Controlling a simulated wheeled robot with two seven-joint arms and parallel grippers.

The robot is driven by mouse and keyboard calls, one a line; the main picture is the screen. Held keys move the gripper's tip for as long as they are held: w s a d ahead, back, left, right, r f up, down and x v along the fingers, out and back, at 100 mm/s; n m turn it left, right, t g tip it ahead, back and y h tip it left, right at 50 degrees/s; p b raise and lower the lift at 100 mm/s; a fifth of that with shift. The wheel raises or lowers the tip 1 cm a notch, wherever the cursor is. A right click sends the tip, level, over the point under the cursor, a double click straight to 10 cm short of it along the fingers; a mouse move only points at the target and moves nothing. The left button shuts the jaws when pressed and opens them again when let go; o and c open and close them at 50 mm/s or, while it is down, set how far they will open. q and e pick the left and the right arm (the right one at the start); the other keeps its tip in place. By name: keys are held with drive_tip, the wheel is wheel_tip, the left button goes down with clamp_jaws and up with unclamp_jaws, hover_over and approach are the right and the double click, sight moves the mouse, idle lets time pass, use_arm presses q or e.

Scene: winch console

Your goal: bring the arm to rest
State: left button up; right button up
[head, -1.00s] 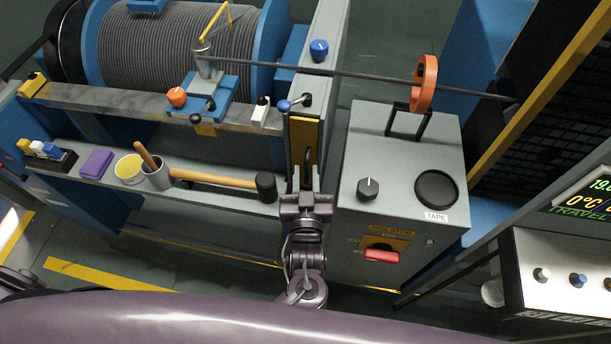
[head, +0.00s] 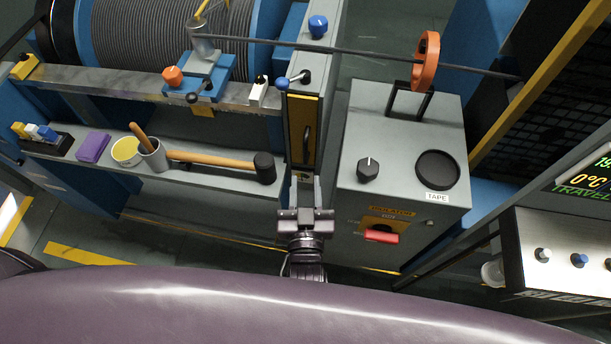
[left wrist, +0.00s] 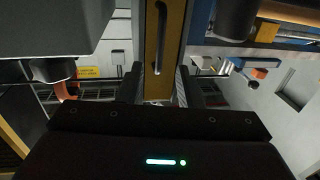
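My left gripper (head: 304,184) is at the lower middle of the head view, in front of the narrow cabinet with the yellow panel (head: 303,118). In the left wrist view its two fingers (left wrist: 160,88) stand apart with nothing held between them. The dark handle (head: 307,146) on the yellow panel lies beyond the fingertips, and it also shows in the left wrist view (left wrist: 160,35). The gripper looks clear of it. My right gripper is not in view.
The grey isolator box (head: 355,200) with a red handle (head: 381,237) stands close to the right of my left gripper. A shelf (head: 215,190) to the left bears a mallet (head: 264,168), a cup (head: 154,157) and a purple block (head: 93,148). A control console (head: 560,250) is at the far right.

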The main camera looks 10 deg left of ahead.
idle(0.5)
use_arm(q)
drive_tip(key=s+a+f+m+g+h, duration=0.1)
drive_tip(key=a+f+m+g, duration=0.1)
drive_tip(key=f, duration=0.7)
drive_tip(key=s+a+f+m+g+h, duration=0.1)
drive_tip(key=s+a+f+g, duration=0.15)
drive_tip(key=f, duration=0.65)
drive_tip(key=s+a+f+m+g+h, duration=0.1)
drive_tip(key=a+f+m+g, duration=0.1)
drive_tip(key=f, duration=0.7)
drive_tip(key=s+a+f+g, duration=0.5)
drive_tip(key=s+f, duration=0.4)
drive_tip(key=s, duration=0.3)
drive_tip(key=s+a+f+g, duration=0.5)
drive_tip(key=s+f, duration=0.5)
drive_tip(key=s, duration=0.2)
drive_tip(key=shift+a+n, duration=0.4)
drive_tip(key=shift+a, duration=0.3)
